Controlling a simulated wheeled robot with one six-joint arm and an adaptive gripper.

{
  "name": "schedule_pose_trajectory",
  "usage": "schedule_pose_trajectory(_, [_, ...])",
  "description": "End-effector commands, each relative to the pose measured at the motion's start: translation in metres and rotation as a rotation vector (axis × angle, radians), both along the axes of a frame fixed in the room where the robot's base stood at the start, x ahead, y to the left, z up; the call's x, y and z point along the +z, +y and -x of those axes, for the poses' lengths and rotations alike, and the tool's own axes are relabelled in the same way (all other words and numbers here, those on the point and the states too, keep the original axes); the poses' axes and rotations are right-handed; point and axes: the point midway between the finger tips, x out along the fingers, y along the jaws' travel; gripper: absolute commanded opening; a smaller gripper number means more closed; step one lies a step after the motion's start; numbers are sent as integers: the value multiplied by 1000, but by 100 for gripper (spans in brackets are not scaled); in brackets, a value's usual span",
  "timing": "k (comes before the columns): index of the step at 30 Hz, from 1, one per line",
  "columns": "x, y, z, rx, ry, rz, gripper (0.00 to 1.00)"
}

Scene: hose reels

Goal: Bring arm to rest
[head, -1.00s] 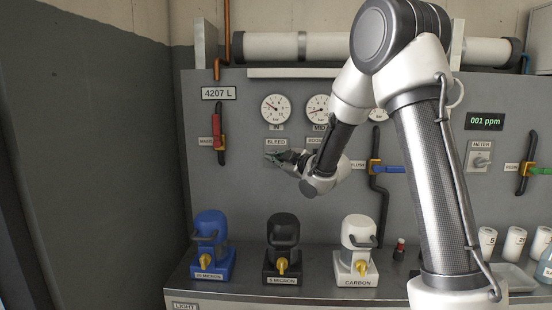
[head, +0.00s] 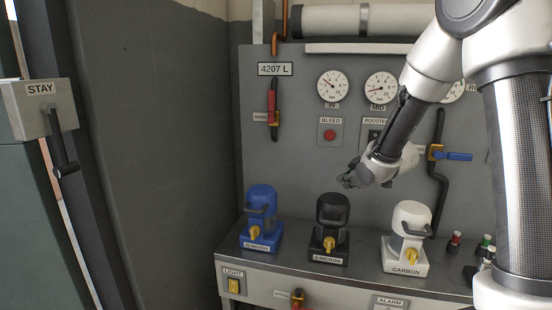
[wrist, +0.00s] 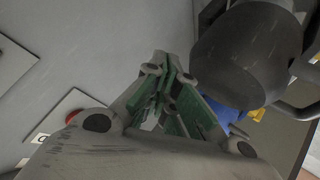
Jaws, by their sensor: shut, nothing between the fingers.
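My gripper (head: 350,180) hangs in front of the grey panel, above the black 5 MICRON housing (head: 331,226) and below the BLEED and BOOSTER plates. It is shut and empty. In the wrist view its fingers (wrist: 165,110) with green pads are closed together. A dark rounded housing top (wrist: 248,55) shows beyond them at the upper right. My arm reaches in from the right, its elbow high and partly out of frame.
The blue housing (head: 261,220) and the white CARBON housing (head: 408,238) flank the black one on the counter (head: 370,279). A red BLEED button (head: 330,135) and a blue-handled valve (head: 452,156) are on the panel. A STAY lever box (head: 45,108) stands at the left.

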Motion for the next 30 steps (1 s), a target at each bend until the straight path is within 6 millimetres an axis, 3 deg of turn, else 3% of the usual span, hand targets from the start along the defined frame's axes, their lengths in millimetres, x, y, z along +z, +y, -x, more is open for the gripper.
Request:
schedule_pose_trajectory(3, [-14, -39, 59, -197, 252, -1, 0])
schedule_pose_trajectory(5, [-12, -57, 97, -305, 373, -10, 0])
schedule_pose_trajectory(7, [-3, -74, 149, -434, 504, -28, 0])
schedule_pose_trajectory(12, [34, -94, 276, -685, 742, -107, 0])
schedule_pose_trajectory(15, [54, -93, 331, -757, 799, -162, 0])
schedule_pose_trajectory(19, [76, -92, 367, -773, 755, -231, 0])
schedule_pose_trajectory(24, [99, -94, 377, -763, 637, -287, 0])
schedule_pose_trajectory(30, [107, -96, 379, -764, 603, -301, 0])
